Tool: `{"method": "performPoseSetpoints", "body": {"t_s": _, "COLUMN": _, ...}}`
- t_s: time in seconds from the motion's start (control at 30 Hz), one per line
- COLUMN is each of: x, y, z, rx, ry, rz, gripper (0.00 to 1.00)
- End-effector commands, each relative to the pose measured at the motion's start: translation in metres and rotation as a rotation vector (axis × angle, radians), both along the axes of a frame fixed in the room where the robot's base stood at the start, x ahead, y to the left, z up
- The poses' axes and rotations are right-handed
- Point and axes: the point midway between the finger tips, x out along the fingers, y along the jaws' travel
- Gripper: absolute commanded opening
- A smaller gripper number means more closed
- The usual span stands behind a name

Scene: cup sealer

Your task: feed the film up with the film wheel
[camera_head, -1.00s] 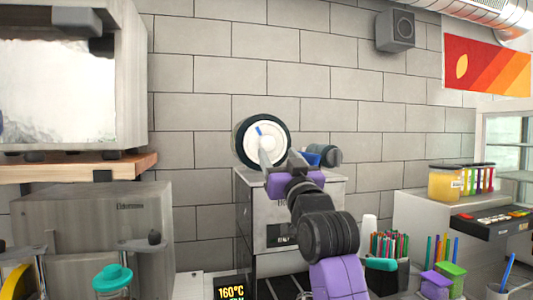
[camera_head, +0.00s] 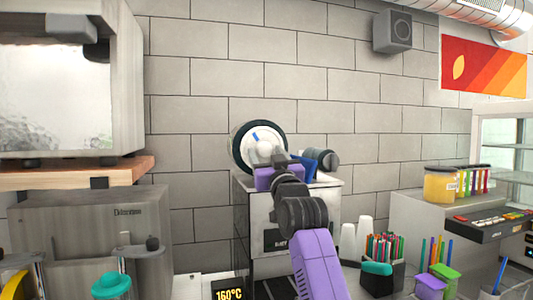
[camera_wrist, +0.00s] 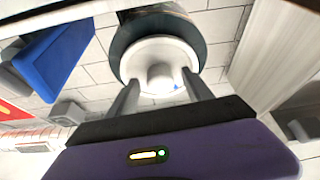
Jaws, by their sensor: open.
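The film wheel (camera_head: 240,151) is a white disc with a dark rim and a blue mark, on top of the metal cup sealer (camera_head: 262,210). My gripper (camera_head: 264,152) is in front of the wheel, covering its lower part. My gripper (camera_wrist: 160,88) is open, with one finger on each side of the hub. I cannot tell whether the fingers touch the disc or hub.
A blue part (camera_head: 310,168) and a grey roller (camera_head: 325,159) are just right of the wheel; the blue part also shows in the wrist view (camera_wrist: 55,60). White cups (camera_head: 364,232) and a pen holder (camera_head: 383,272) stand to the lower right. The wall is behind.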

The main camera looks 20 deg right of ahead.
Motion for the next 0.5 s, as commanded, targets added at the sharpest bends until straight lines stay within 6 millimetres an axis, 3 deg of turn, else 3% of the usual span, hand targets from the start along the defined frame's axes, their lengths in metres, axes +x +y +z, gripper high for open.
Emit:
{"method": "performPoseSetpoints", "body": {"t_s": 0.17, "x": -0.0002, "y": 0.0, "z": 0.0001, "rx": 0.0, "ry": -0.001, "rz": 0.0, "gripper": 0.59}}
{"method": "performPoseSetpoints", "body": {"t_s": 0.4, "x": -0.0003, "y": 0.0, "z": 0.0002, "rx": 0.0, "ry": -0.001, "rz": 0.0, "gripper": 0.14}}
{"method": "performPoseSetpoints", "body": {"t_s": 0.5, "x": -0.0003, "y": 0.0, "z": 0.0002, "rx": 0.0, "ry": -0.001, "rz": 0.0, "gripper": 0.0}}
